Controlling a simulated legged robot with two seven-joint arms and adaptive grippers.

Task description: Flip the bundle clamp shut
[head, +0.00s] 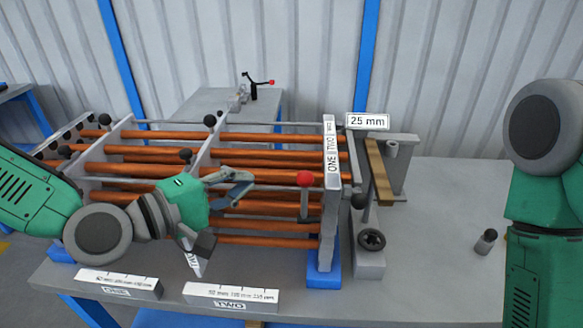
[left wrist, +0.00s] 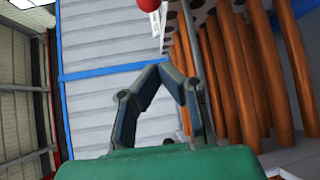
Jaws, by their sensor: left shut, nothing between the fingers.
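The bundle clamp shows as a lever with a red ball knob (head: 305,180) at the right end of the tube bundle (head: 265,205), its handle standing upright below the knob. The red knob (left wrist: 148,3) also shows at the top edge of the left wrist view, partly cut off. My left gripper (head: 246,183) is in front of the copper tubes, to the left of the knob and apart from it. Its fingers (left wrist: 165,70) meet at the tips in the left wrist view, with nothing between them. My right gripper is out of view; only its green arm shows at the right.
An upright flanged plate (head: 330,215) labelled ONE TWO stands right of the knob. Beyond it are a 25 mm sign (head: 367,121) and a post. Label blocks (head: 230,296) lie along the front edge. A small dark cylinder (head: 486,242) stands on the clear table at right.

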